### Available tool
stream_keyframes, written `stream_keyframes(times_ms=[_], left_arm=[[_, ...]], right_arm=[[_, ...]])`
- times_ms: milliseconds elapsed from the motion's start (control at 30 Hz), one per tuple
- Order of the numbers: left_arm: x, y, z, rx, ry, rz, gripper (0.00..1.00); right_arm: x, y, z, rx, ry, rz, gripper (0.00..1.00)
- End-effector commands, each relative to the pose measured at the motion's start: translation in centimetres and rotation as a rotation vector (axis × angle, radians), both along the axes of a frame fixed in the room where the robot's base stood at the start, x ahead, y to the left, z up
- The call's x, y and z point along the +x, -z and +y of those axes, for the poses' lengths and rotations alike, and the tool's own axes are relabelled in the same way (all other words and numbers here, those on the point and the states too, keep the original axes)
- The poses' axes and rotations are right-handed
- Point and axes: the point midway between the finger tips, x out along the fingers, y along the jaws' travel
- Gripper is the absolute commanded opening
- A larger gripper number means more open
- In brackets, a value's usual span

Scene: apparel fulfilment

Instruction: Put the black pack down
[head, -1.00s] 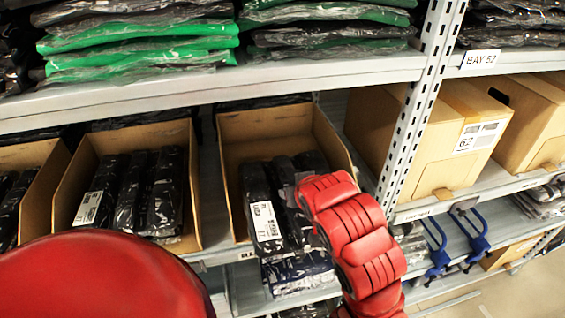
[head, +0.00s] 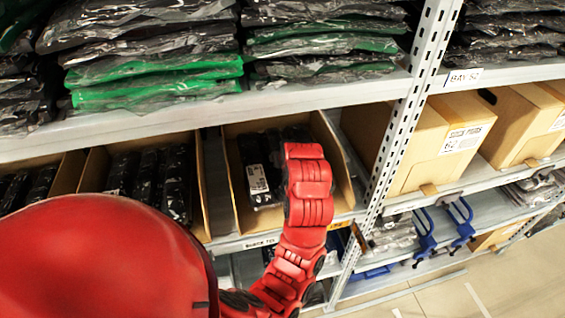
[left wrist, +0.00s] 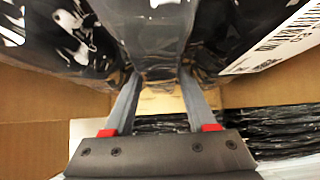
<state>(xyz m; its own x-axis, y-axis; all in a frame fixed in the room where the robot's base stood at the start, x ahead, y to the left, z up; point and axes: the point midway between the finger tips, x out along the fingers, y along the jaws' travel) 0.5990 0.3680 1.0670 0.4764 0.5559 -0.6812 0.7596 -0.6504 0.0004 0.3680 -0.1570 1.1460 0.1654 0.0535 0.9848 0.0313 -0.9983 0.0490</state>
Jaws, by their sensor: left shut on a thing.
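The black pack (head: 250,155) is glossy, plastic-wrapped and ridged, with a white label on its left part. In the head view it is inside the open cardboard box (head: 338,165) on the middle shelf, partly behind my red left arm. In the left wrist view the pack (left wrist: 150,30) fills the top, with its label at the right. My left gripper (left wrist: 157,78) is shut on the pack's dark middle ridge. Its fingers are hidden in the head view. I cannot tell whether the pack rests on the box floor. My right gripper is not in view.
A box (head: 95,172) of similar black packs stands to the left. A steel upright (head: 395,150) and closed cartons (head: 440,140) stand to the right. The upper shelf (head: 200,118), close above, holds stacked bagged garments.

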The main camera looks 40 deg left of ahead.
Motion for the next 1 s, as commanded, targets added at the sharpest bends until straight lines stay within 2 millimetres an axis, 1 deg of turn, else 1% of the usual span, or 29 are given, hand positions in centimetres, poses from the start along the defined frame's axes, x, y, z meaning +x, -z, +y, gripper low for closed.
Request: stream_keyframes(times_ms=[67, 200, 300, 467, 567, 600, 667, 700, 767, 1000], left_arm=[[-0.1, 0.6, 0.0, -0.002, 0.001, 0.004, 0.0], [-0.2, 2.5, 0.0, -0.003, -0.001, 0.007, 0.0], [-0.1, 3.2, -0.1, 0.0, 0.001, 0.001, 0.0], [0.0, 3.2, -0.1, 0.001, 0.0, -0.001, 0.0], [0.0, 3.5, -0.1, 0.001, 0.001, 0.0, 0.0], [0.0, 3.6, -0.1, 0.0, 0.001, 0.001, 0.59], [0.0, 3.4, -0.1, 0.0, 0.001, 0.001, 0.69], [0.0, 3.4, -0.1, 0.0, 0.001, 0.001, 0.77], [0.0, 3.4, -0.1, 0.0, 0.001, 0.001, 0.87], [-0.1, 3.4, -0.1, 0.0, 0.001, 0.001, 0.87]], right_arm=[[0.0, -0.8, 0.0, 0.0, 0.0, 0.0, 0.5], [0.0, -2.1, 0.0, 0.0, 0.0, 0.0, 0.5], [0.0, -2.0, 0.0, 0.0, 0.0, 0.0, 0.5], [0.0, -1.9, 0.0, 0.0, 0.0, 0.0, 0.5], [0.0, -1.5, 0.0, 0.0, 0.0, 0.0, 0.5], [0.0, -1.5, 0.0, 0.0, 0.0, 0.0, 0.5], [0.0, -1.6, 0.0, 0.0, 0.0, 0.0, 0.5], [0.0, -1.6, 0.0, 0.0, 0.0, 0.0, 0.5], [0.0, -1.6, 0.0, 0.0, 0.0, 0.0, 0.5], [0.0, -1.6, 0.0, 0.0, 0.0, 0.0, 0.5]])
